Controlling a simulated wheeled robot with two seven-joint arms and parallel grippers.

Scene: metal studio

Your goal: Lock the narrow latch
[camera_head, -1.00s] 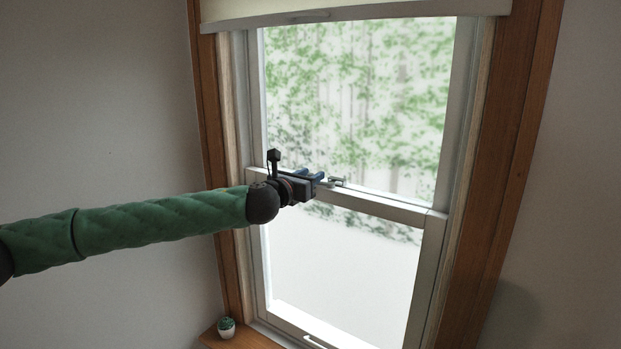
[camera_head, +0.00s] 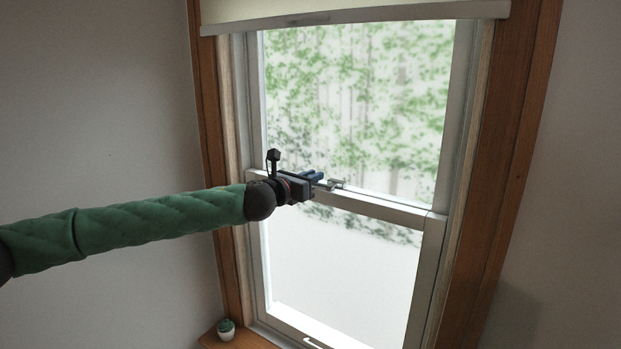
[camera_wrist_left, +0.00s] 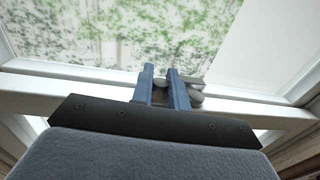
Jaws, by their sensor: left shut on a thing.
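The narrow latch (camera_head: 334,184) is a small metallic piece on the middle rail of the sash window. It also shows in the left wrist view (camera_wrist_left: 194,90), sticking out to the right of my fingers. My left gripper (camera_head: 317,177) reaches in from the left at the rail. In the left wrist view its two blue fingers (camera_wrist_left: 166,84) are close together, shut on part of the latch. The gripped part is mostly hidden between the fingers. My right gripper is in neither view.
The white middle rail (camera_head: 385,207) runs across the window, with glass above and below. A wooden frame (camera_head: 500,150) surrounds it. A pale blind (camera_head: 350,12) hangs at the top. A small potted plant (camera_head: 226,329) stands on the sill at lower left.

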